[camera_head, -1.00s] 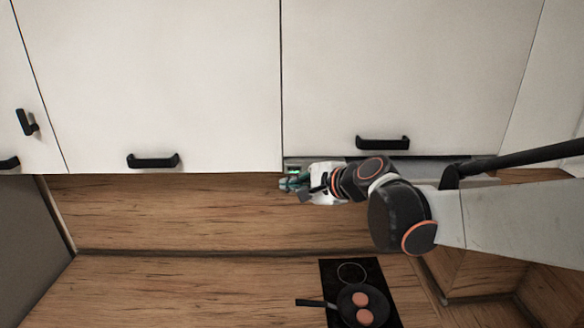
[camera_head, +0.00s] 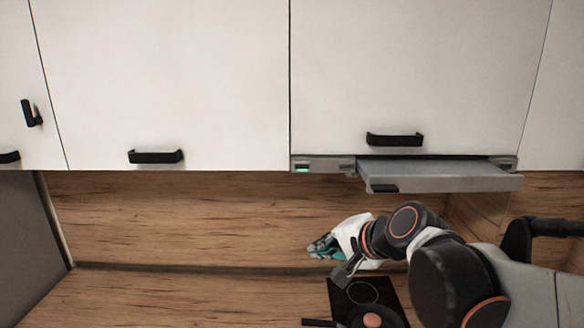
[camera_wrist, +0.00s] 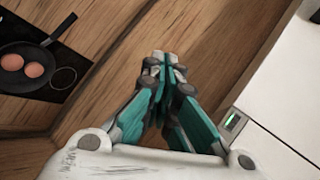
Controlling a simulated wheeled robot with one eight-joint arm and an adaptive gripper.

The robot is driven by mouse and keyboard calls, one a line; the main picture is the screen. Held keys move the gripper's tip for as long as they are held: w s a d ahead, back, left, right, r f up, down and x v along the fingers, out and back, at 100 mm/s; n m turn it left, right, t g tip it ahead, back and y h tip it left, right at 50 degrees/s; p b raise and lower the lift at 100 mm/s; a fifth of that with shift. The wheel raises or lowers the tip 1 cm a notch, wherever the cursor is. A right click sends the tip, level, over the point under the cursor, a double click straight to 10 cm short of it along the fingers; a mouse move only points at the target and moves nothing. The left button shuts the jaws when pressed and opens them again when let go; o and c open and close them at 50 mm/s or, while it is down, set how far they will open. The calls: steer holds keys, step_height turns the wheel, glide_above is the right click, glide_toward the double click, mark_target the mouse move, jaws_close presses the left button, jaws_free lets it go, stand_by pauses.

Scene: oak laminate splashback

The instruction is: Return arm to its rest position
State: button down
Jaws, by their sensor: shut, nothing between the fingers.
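My gripper (camera_head: 318,249) is in front of the wood splashback, below the range hood, at the left end of my arm in the head view. In the wrist view my gripper (camera_wrist: 163,62) has its teal and grey fingers together with nothing between them. It touches nothing that I can see. My arm reaches in from the right and covers part of the counter's right side.
The hood (camera_head: 440,176) under the white cabinets has its front panel slid out and a green light at its left end. A black hob (camera_head: 345,300) holds a pan (camera_wrist: 22,68) with round food pieces. The counter's left side (camera_head: 180,297) is clear.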

steer(key=s+d+f+n+h+b, duration=0.2)
steer(key=s+f+b, duration=0.4)
steer(key=f, duration=0.4)
steer(key=s+d+f+n+g+h+b, duration=0.1)
steer(key=s+d+f+n+b, duration=0.3)
steer(key=f+b, duration=0.5)
steer(key=s+d+f+n+g+h+b, duration=0.1)
steer(key=s+d+f+n+h+b, duration=0.2)
steer(key=s+d+f+b, duration=0.4)
step_height(320, 180, down, 6)
steer(key=shift+s+d+r+b, duration=0.2)
steer(key=shift+s+b, duration=0.2)
steer(key=shift+s, duration=0.5)
